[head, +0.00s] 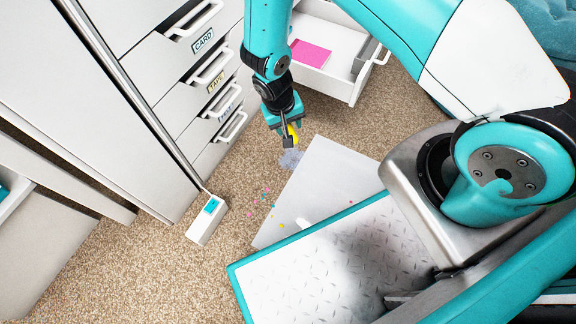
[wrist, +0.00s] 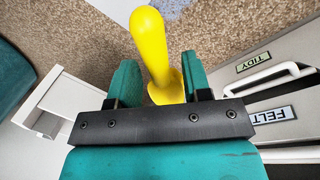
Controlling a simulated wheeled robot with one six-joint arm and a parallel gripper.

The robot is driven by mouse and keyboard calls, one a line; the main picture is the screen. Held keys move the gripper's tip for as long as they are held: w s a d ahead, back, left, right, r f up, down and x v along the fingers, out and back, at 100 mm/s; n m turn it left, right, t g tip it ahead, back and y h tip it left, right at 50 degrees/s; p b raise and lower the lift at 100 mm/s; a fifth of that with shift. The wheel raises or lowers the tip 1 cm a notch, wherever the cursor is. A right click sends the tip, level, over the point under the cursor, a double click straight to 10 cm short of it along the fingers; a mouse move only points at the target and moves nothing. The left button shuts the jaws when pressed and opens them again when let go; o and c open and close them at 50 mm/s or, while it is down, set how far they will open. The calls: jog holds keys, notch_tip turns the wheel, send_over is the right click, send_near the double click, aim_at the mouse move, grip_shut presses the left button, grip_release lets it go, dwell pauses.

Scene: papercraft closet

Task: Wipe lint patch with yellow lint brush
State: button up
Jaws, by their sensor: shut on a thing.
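My gripper (head: 287,128) is low over the carpet in front of the drawer cabinet and is shut on the yellow lint brush (head: 293,133). In the wrist view the brush's yellow handle (wrist: 150,42) stands between the two teal fingers (wrist: 160,84); its lower end is hidden by the gripper. The lint patch (head: 290,159) is a grey-blue fuzzy spot on the carpet, just below the gripper in the head view, beside the white sheet. I cannot tell whether the brush touches the patch.
A drawer (head: 325,82) with pink paper (head: 311,53) stands open at the back. Labelled drawers (head: 212,95) are shut at left. A white sheet (head: 325,180) lies on the carpet, with coloured scraps (head: 262,197) beside it.

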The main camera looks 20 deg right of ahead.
jog(key=b, duration=0.3)
send_over(289, 171)
jog(key=shift+m, duration=0.3)
jog(key=f, duration=1.2)
jog(key=shift+a, duration=0.35)
jog(key=shift+r+p, duration=0.15)
jog(key=shift+p, duration=0.2)
jog(key=shift+f+b, duration=1.6)
jog(key=shift+f, duration=0.9)
jog(key=shift+f+b, duration=0.5)
jog(key=shift+f, duration=0.15)
